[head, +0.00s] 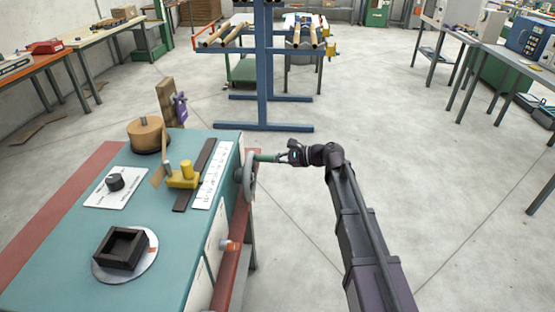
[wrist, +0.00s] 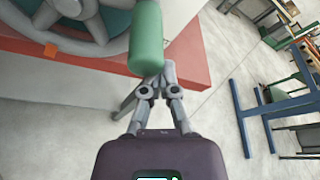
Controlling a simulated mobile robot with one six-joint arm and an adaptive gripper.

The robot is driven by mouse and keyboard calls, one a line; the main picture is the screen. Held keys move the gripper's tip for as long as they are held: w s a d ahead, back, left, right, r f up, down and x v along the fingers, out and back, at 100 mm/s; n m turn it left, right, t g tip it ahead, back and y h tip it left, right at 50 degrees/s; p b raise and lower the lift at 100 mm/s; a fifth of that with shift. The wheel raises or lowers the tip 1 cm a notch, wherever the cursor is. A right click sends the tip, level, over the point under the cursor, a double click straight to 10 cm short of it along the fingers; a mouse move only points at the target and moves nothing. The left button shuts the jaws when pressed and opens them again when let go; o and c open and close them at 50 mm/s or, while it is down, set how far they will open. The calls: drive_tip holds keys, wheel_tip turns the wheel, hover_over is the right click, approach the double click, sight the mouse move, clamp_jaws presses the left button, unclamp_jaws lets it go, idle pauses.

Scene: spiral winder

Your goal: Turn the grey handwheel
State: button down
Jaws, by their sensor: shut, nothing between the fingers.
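The grey handwheel (head: 249,180) is mounted on the right side of the teal machine (head: 65,240). Its rim and spokes fill the upper left of the wrist view (wrist: 85,22). A green handle (wrist: 146,40) sticks out from the wheel, and in the head view the handle (head: 266,157) points right, near the top of the wheel. My gripper (head: 285,157) is at the handle's outer end. In the wrist view my gripper (wrist: 160,78) is shut and empty, its fingertips close to the handle's end and partly hidden by it. I cannot tell whether they touch.
A red ledge (wrist: 190,62) runs along the machine beside the wheel. A wooden spool (head: 147,134), a yellow block (head: 183,178), a black knob (head: 115,182) and a dark square frame (head: 121,248) are on the machine top. A blue rack (head: 265,75) stands behind.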

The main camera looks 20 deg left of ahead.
drive_tip(key=shift+f, duration=0.1)
drive_tip(key=shift+w+f+b, duration=1.15)
drive_tip(key=shift+f+b, duration=0.5)
drive_tip(key=shift+b, duration=0.05)
drive_tip(key=p+v, duration=0.3)
drive_tip(key=v, duration=0.6)
drive_tip(key=shift+d+r, duration=0.15)
drive_tip(key=shift+r, duration=0.05)
drive_tip(key=shift+s, duration=0.15)
drive_tip(key=s+d+f+n+t+h, duration=0.1)
drive_tip(key=s+d+f+n+h, duration=0.3)
drive_tip(key=d, duration=0.9)
drive_tip(key=s+d+f+n+h, duration=0.3)
drive_tip(key=s+d+f+h, duration=0.3)
drive_tip(key=d, duration=0.7)
drive_tip(key=s+d+f+n+t+h, duration=0.1)
drive_tip(key=s+d+f+n+h, duration=0.4)
drive_tip(key=d, duration=0.7)
wheel_tip(320, 180, up, 17)
drive_tip(key=s+m+p, duration=0.1)
drive_tip(key=m+p, duration=0.1)
drive_tip(key=p, duration=1.3)
drive_tip(key=shift+d+f, duration=0.2)
drive_tip(key=shift+d, duration=0.25)
